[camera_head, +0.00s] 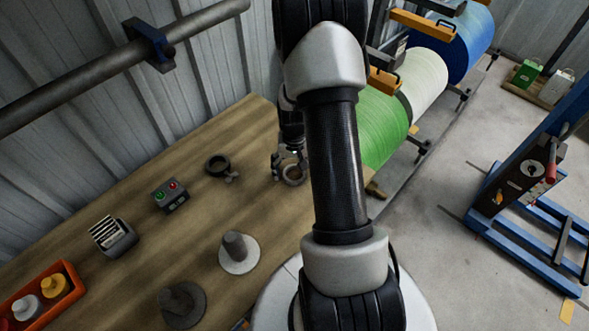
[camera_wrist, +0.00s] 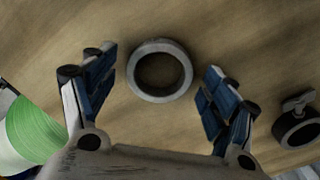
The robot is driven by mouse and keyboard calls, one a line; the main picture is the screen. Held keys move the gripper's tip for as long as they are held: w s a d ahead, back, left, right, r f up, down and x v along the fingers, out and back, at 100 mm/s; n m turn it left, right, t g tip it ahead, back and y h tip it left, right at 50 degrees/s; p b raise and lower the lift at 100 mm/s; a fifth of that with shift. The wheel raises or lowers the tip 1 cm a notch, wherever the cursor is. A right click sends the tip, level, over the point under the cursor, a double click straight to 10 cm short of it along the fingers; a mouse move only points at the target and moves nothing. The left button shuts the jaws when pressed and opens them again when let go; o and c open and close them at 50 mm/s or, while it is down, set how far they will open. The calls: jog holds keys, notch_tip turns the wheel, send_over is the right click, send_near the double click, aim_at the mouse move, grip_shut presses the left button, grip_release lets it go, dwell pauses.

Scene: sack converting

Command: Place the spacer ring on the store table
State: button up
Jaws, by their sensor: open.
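A plain grey spacer ring (camera_wrist: 160,96) lies flat on a wooden table top (camera_wrist: 225,25). In the wrist view it sits between the two blue-padded fingers of my gripper (camera_wrist: 158,68), apart from both. The fingers are spread open and hold nothing. In the head view my gripper (camera_head: 289,163) is over the right side of the wooden table (camera_head: 120,205), with the ring (camera_head: 293,180) partly hidden beneath it. I cannot tell from the frames whether this table is the store table.
A dark collar with a wing screw (camera_head: 218,166) lies left of my gripper. A button box (camera_head: 170,195), a slotted holder (camera_head: 113,237), an orange tray (camera_head: 68,286) and two discs with posts (camera_head: 239,257) stand on the table. Green, white and blue rolls (camera_head: 380,132) stand beyond.

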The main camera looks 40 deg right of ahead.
jog(key=a+r+n+t+p, duration=0.1)
jog(key=a+r+p, duration=0.15)
jog(key=r, duration=0.85)
jog(key=a+r+n+p, duration=0.15)
jog(key=a+r, duration=0.25)
jog(key=r, duration=0.7)
jog(key=s+a+r+n+t, duration=0.3)
jog(key=s+a+r+n, duration=0.2)
jog(key=s+a+r, duration=0.9)
jog(key=shift+s+a+n+t, duration=0.3)
jog(key=shift+s+a+n, duration=0.1)
jog(key=shift+a, duration=1.1)
jog(key=shift+r, duration=0.1)
